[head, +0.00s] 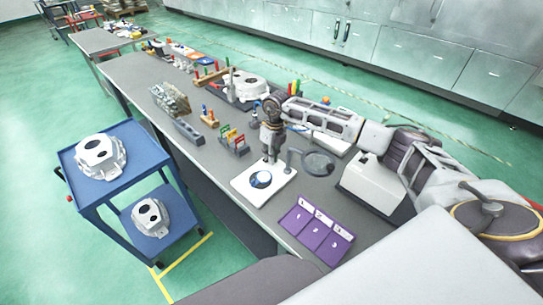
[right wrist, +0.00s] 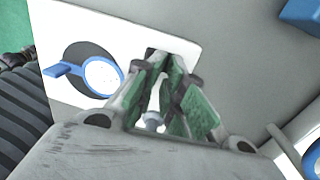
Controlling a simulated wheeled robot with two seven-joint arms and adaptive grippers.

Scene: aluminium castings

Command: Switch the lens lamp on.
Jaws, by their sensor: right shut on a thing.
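The lens lamp (head: 318,163), a round dark-rimmed lens on a thin bent arm, stands on the grey bench to the right of a white plate (head: 244,187). I cannot tell whether it is lit. My right gripper (head: 271,159) points down at the plate's back edge. In the right wrist view, its green-padded fingers (right wrist: 160,100) are closed around a small pale stem (right wrist: 154,118), mostly hidden between them; I cannot tell what it belongs to. My left gripper is not in view.
Purple numbered mats (head: 315,229) lie at the bench's front right. A white box (head: 371,184) stands right of the lamp. A rack with coloured tags (head: 234,143) is behind the plate. A blue cart (head: 88,190) with castings stands at left.

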